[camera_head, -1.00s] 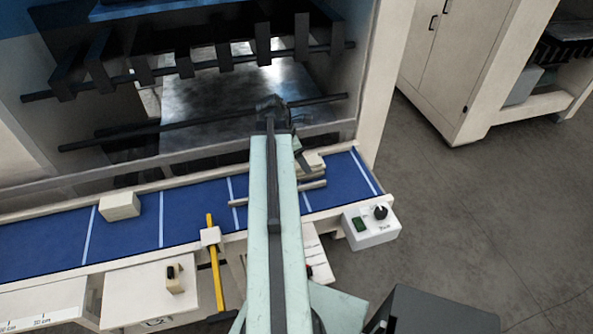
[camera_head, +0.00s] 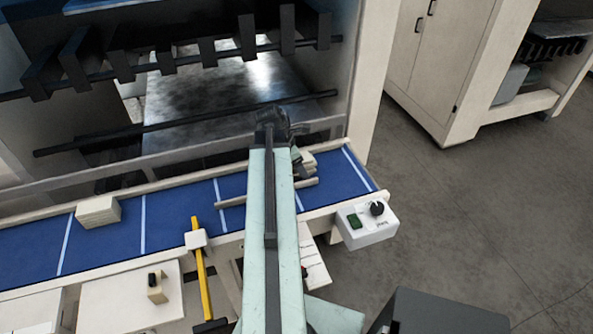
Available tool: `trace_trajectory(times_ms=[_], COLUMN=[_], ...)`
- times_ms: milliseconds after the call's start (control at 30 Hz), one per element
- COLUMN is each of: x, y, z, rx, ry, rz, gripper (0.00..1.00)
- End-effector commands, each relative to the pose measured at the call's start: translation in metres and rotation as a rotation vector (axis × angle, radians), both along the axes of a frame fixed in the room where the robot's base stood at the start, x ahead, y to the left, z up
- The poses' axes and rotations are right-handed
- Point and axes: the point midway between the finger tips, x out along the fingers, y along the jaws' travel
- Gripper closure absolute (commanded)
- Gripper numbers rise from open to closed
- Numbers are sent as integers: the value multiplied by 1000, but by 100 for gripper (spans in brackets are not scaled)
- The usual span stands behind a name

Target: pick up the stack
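A small cream stack (camera_head: 308,163) lies on the blue conveyor belt (camera_head: 335,180) toward its right end, partly hidden behind my arm. My gripper (camera_head: 299,164) is a small dark shape at the far end of my pale green arm, right at this stack's left side. I cannot see whether its fingers touch the stack or how far apart they are. A second cream stack (camera_head: 98,211) with thin layer lines sits on the left part of the belt, well away from my gripper.
A yellow lever (camera_head: 203,280) with a pale block stands at the front edge. A control box (camera_head: 366,222) with a black knob is at the right end. The machine's dark rods (camera_head: 190,122) hang behind.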

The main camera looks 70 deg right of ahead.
Motion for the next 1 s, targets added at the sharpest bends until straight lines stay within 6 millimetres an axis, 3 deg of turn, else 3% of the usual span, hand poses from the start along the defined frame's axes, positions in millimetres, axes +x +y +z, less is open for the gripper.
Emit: trace_trajectory(times_ms=[367,600,867,1000], x=[1,1,1,1], y=[0,1,1,1], z=[-2,-1,0,12], rx=[0,0,0,0], ry=[0,0,0,0], rz=[0,1,1,2], gripper=[24,88,90,90])
